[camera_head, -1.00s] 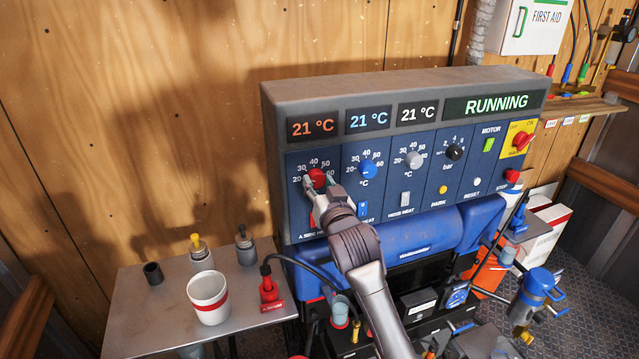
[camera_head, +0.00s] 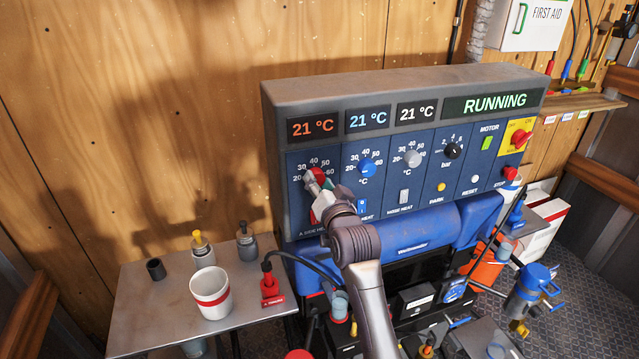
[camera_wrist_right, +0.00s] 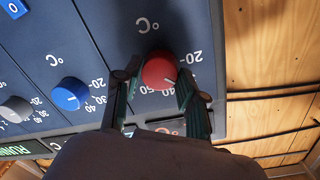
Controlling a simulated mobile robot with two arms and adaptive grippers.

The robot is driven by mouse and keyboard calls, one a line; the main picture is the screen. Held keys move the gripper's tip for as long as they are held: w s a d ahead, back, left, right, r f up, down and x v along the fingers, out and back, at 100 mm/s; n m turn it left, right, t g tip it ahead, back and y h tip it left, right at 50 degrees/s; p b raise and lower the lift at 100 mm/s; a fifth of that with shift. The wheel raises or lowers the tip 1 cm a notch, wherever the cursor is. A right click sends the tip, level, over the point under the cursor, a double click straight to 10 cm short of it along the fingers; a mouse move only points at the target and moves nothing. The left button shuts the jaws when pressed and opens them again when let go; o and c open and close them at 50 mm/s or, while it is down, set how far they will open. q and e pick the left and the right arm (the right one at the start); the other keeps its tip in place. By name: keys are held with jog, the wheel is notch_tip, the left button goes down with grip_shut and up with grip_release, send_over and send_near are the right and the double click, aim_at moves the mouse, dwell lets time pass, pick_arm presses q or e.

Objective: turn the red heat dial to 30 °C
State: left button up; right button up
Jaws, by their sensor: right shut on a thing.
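The red heat dial (camera_head: 320,173) is on the leftmost panel of the blue machine front. The orange display (camera_head: 314,127) above it reads 21 °C. My right gripper (camera_head: 317,181) is shut on the dial and partly covers it in the head view. In the wrist view the red dial (camera_wrist_right: 158,70) sits between the two dark fingers of my right gripper (camera_wrist_right: 157,82). A white mark on the dial's edge points to the lower right, between the 20 and the 40. The finger there hides part of the scale. My left gripper is not in view.
The blue dial (camera_head: 367,169) and grey dial (camera_head: 413,159) are to the right. A red switch is partly hidden below the red dial. A metal table (camera_head: 150,318) at lower left holds a white cup (camera_head: 211,294) and small bottles.

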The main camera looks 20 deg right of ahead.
jog(key=o, duration=1.1)
jog(key=shift+o, duration=0.2)
jog(key=s, duration=1.2)
jog(key=shift+r, duration=0.25)
